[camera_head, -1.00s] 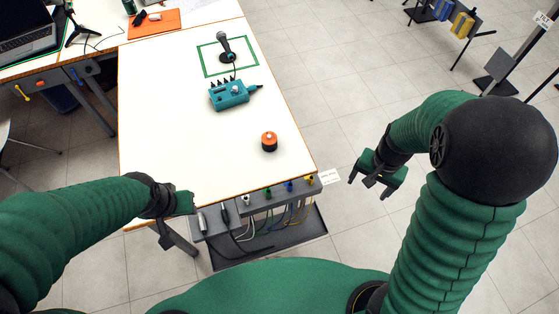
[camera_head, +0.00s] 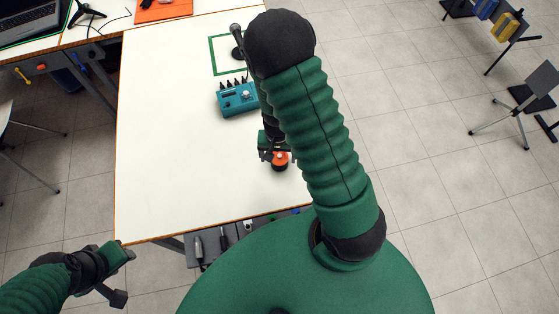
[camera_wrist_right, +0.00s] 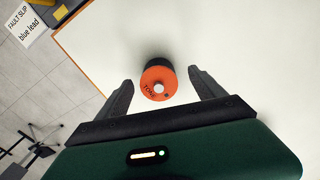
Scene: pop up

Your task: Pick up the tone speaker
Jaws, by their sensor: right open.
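The tone speaker (camera_head: 279,161) is a small round unit with an orange top and a black body. It stands on the white table (camera_head: 170,150) near its right front part. In the right wrist view the speaker (camera_wrist_right: 159,80) shows a light knob and lettering that reads "TONE". My right gripper (camera_head: 273,155) is right by the speaker. In the wrist view its open fingers (camera_wrist_right: 163,92) stand one on each side of the speaker, with gaps showing. My left gripper (camera_head: 122,272) is off the table's front left corner; its jaws are not clear.
A teal box with knobs (camera_head: 238,98) and a microphone (camera_head: 238,42) stand farther back, the microphone inside a green outline. My right arm covers the table's right edge. A rack with cables (camera_head: 225,240) hangs at the front edge. The table's left half is clear.

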